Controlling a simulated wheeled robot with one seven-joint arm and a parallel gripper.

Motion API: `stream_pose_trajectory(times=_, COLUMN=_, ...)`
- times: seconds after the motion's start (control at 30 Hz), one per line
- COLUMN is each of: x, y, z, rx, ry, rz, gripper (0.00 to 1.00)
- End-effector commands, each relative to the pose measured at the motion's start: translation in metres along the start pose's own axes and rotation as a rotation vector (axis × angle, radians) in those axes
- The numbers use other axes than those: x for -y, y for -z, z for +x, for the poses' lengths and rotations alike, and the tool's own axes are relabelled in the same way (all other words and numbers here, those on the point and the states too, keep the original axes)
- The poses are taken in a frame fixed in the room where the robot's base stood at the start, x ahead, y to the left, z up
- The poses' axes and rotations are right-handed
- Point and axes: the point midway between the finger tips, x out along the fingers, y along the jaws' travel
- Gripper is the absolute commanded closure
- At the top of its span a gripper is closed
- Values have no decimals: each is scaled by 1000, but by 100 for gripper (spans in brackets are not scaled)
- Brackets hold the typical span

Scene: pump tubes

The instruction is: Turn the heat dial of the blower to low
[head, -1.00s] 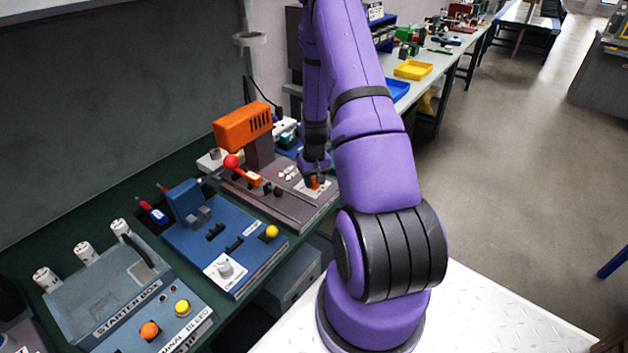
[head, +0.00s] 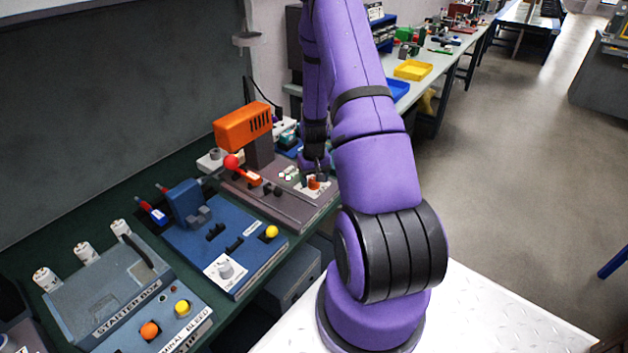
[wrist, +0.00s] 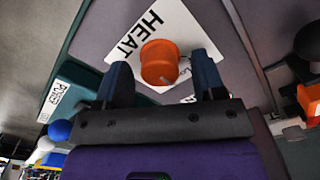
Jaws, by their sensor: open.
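The heat dial (wrist: 160,62) is an orange round knob on a white plate (wrist: 150,22) marked HEAT, in the wrist view. In the head view the dial (head: 314,183) shows small on the front right of the blower's brownish base (head: 285,207). The blower's orange housing (head: 242,127) stands behind it on a dark post. My gripper (wrist: 165,75) is open, with one dark finger on each side of the dial and gaps to both. Its fingertips are close to the plate. The dial's pointer and most of the setting marks cannot be read clearly.
A red-knobbed lever (head: 231,161) stands on the blower's left. The blue unit (head: 200,235) with a yellow button and the grey starter box (head: 110,290) lie nearer along the green bench. In the wrist view a green box (wrist: 75,90) and a blue ball (wrist: 58,131) are at left.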

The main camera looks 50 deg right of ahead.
Motion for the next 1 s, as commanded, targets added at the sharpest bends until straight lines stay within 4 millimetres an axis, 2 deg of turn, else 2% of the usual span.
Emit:
stream_pose_trajectory(times=0.4, x=0, y=1, z=-69, rx=-5, ry=-1, rz=0, gripper=37)
stream_pose_trajectory(times=0.53, x=0, y=1, z=-87, rx=-4, ry=-1, rz=0, gripper=37)
stream_pose_trajectory(times=0.7, x=0, y=0, z=-100, rx=-2, ry=0, rz=0, gripper=37)
stream_pose_trajectory(times=1.0, x=0, y=0, z=-102, rx=0, ry=0, rz=0, gripper=37)
